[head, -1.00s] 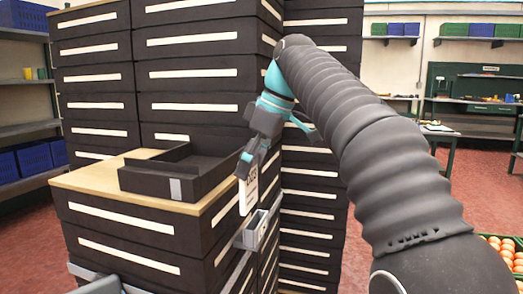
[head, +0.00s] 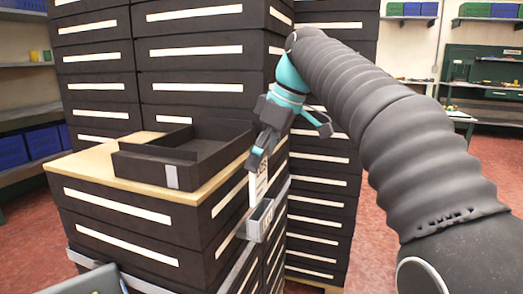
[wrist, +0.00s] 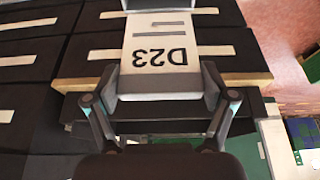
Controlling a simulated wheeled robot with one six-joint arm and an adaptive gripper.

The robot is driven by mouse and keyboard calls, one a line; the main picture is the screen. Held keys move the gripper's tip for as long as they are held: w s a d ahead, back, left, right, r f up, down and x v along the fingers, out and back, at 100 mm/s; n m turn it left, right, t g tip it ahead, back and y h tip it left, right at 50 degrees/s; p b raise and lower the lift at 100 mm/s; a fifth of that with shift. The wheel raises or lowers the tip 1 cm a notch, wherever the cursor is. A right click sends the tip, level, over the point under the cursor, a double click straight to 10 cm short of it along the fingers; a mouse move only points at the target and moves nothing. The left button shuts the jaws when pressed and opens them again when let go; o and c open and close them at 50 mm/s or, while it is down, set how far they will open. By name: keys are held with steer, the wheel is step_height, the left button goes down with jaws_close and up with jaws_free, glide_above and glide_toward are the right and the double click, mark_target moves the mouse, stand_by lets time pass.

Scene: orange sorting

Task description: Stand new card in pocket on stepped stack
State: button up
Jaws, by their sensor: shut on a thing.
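The white card (wrist: 160,42), marked D23, is in my gripper. It also shows in the head view (head: 258,189), hanging roughly upright below the fingers. My gripper (wrist: 160,88) is shut on one end of the card; in the head view my gripper (head: 256,160) is beside the stepped stack's corner. The grey pocket (head: 258,224) is on the side of the stepped stack (head: 130,216). The card's lower end overlaps the pocket's top in the picture; I cannot tell whether it is inside or in front of the opening.
A dark open tray (head: 146,168) lies on the stack's wooden top (head: 84,172), left of my gripper. Tall dark drawer stacks (head: 196,75) rise behind. A shelf with blue bins (head: 28,146) stands at the left. A workbench (head: 490,86) stands at the far right.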

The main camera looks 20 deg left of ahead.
mark_target(262, 185)
steer(key=shift+f+b, duration=2.1)
steer(key=shift+f, duration=1.15)
steer(key=o, duration=1)
steer(key=shift+v, duration=3.7)
